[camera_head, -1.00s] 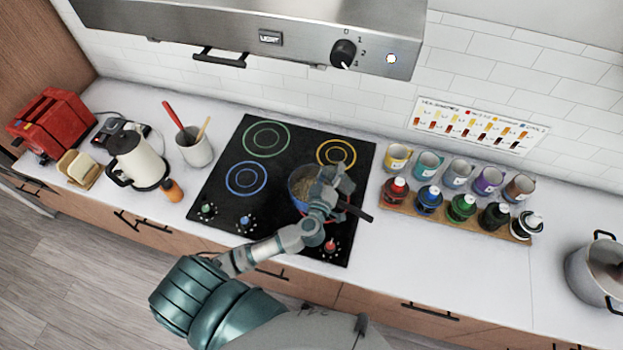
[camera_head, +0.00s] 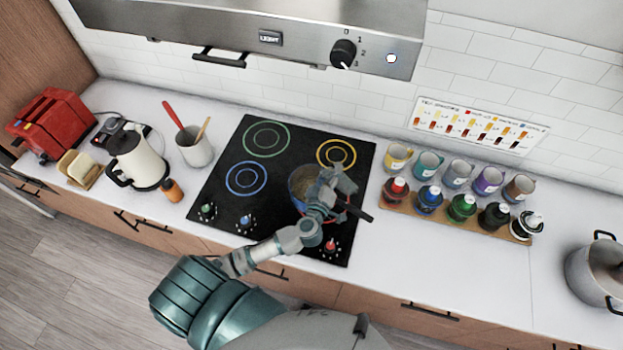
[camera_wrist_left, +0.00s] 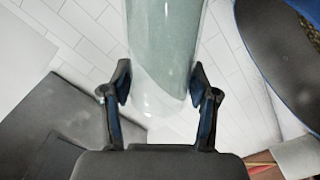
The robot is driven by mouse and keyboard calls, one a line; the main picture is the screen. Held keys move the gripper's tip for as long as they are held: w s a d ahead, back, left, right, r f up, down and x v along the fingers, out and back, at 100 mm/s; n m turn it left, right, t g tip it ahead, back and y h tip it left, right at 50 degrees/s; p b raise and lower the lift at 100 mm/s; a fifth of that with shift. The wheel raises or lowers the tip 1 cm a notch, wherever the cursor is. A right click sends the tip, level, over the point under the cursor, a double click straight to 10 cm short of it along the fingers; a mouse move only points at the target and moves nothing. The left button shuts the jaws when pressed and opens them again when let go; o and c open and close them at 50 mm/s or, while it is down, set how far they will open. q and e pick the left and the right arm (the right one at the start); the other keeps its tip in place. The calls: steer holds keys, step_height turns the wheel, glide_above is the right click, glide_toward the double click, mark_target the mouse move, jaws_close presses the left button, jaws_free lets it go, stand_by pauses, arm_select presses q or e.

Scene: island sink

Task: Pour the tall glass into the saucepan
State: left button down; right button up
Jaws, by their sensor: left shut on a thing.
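The saucepan (camera_head: 299,190), blue with brownish contents, sits on the front right burner, its dark handle pointing right. My left gripper (camera_head: 334,180) is above its right side and partly covers it. The saucepan's blue rim also shows at the upper right of the left wrist view (camera_wrist_left: 243,45). In that view my left gripper is shut on the tall glass (camera_wrist_left: 163,50), clear with a pale greenish look. The glass appears tilted well off upright, judging by the turned background. In the head view the gripper mostly hides the glass. I cannot see any flow. My right gripper is not in view.
The black cooktop (camera_head: 218,190) lies under the range hood (camera_head: 270,30). Right of it, a wooden rack (camera_head: 400,207) holds several bottles, with several mugs behind. A utensil crock (camera_head: 195,150), kettle (camera_head: 138,160) and red toaster (camera_head: 52,122) stand left. A steel pot (camera_head: 592,270) stands far right.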

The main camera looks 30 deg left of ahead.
mark_target(321, 174)
arm_select(q)
steer(key=shift+f+n, duration=0.35)
steer(key=shift+n, duration=0.35)
steer(key=shift+a+f+n, duration=0.15)
steer(key=shift+f+n, duration=0.45)
steer(key=shift+n, duration=0.2)
stand_by(0.8)
steer(key=shift+f+b, duration=0.15)
steer(key=shift+b, duration=0.35)
steer(key=shift+a+f+n+b, duration=0.1)
steer(key=shift+f+n+b, duration=0.05)
steer(key=shift+n+b, duration=0.3)
steer(key=shift+s+a+f+n+b, duration=0.1)
steer(key=shift+f+n+b, duration=0.25)
steer(key=shift+b, duration=0.7)
steer(key=shift+a+r, duration=0.1)
steer(key=shift+r, duration=0.1)
steer(key=shift+a, duration=0.1)
steer(key=shift+s+a+r+n+h+p, duration=0.15)
steer(key=shift+a+n+h+p, duration=0.15)
steer(key=shift+a+n+p, duration=0.5)
steer(key=shift+a+r+n+p, duration=0.15)
steer(key=shift+n+p, duration=0.3)
steer(key=shift+n, duration=0.65)
